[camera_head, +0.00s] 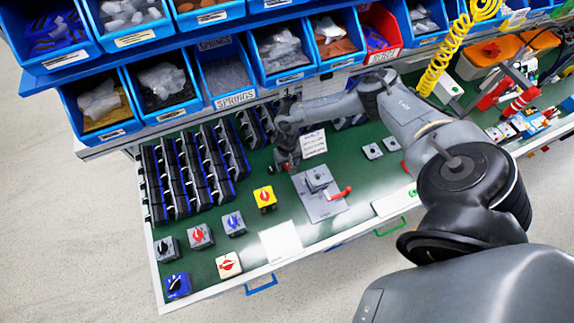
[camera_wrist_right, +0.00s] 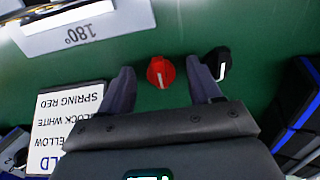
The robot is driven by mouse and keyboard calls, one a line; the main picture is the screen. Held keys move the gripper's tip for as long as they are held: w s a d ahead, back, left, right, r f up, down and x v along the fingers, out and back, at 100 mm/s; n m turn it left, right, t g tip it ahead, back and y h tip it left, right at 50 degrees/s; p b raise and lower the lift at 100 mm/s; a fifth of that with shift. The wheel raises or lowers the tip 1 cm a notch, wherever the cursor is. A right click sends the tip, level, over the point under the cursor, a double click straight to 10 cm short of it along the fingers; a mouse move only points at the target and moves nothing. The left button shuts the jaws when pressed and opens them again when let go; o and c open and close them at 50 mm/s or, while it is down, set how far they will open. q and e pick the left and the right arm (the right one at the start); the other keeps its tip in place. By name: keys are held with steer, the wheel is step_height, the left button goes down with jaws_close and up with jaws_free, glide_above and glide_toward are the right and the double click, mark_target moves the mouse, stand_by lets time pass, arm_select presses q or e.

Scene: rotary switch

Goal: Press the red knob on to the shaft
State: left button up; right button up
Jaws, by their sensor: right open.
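The red knob (camera_wrist_right: 160,72), with a white pointer line, sits on the green bench top in the right wrist view. My right gripper (camera_wrist_right: 161,75) is open, with one finger to each side of the knob in that picture; no contact with it is visible. In the head view my right gripper (camera_head: 287,162) is low over the bench, left of a grey fixture (camera_head: 318,180) on a metal plate. A shaft cannot be made out clearly on the fixture. A black knob (camera_wrist_right: 217,62) lies close beside the right-hand finger. My left gripper is out of view.
A printed card (camera_head: 314,143) lies behind the fixture. A red lever (camera_head: 342,193) sticks out at the fixture's right. Several switch blocks, including a yellow one (camera_head: 265,198), stand in front. Rows of blue-black parts (camera_head: 195,165) fill the left. Blue bins (camera_head: 222,75) line the back.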

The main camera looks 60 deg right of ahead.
steer(key=c, duration=1.1)
steer(key=shift+o, duration=0.2)
steer(key=shift+r, duration=0.1)
